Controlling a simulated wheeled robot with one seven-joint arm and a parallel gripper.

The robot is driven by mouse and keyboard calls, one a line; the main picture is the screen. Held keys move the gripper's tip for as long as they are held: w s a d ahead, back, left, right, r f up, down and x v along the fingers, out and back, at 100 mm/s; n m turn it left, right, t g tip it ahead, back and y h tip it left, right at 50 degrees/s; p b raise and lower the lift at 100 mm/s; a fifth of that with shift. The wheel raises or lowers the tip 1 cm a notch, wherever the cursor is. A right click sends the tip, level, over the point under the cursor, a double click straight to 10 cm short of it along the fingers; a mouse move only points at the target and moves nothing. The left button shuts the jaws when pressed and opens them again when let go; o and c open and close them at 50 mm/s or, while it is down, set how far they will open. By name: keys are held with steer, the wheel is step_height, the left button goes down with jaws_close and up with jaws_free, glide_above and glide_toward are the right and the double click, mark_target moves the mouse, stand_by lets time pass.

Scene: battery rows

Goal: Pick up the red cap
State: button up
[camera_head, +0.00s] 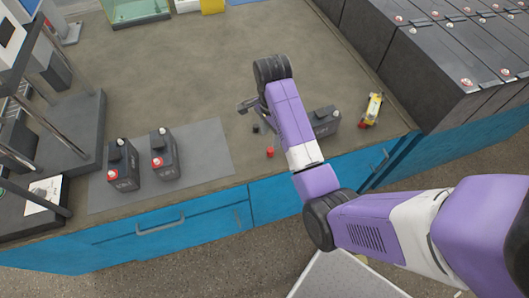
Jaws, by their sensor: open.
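A small red cap (270,153) lies on the grey-brown bench top (215,75), near its front edge and left of my purple forearm. A small dark cap-like piece (256,128) lies just behind it. My gripper (246,106) is above the bench, behind and slightly left of the red cap. It is open and appears empty, apart from the cap. Its fingers are small in this view and partly hidden by my wrist.
Two dark batteries (123,165) (164,154) with red terminals stand on a grey mat (205,155) at left. Another battery (325,121) stands right of my arm, beside a yellow-and-red tool (373,109). Large black batteries (440,60) fill the right. The middle of the bench is clear.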

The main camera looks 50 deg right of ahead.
mark_target(270, 150)
step_height(270, 150, down, 8)
steer(key=shift+s+r+p, duration=0.1)
steer(key=shift+r+p, duration=0.1)
steer(key=shift+p, duration=0.2)
jaws_close()
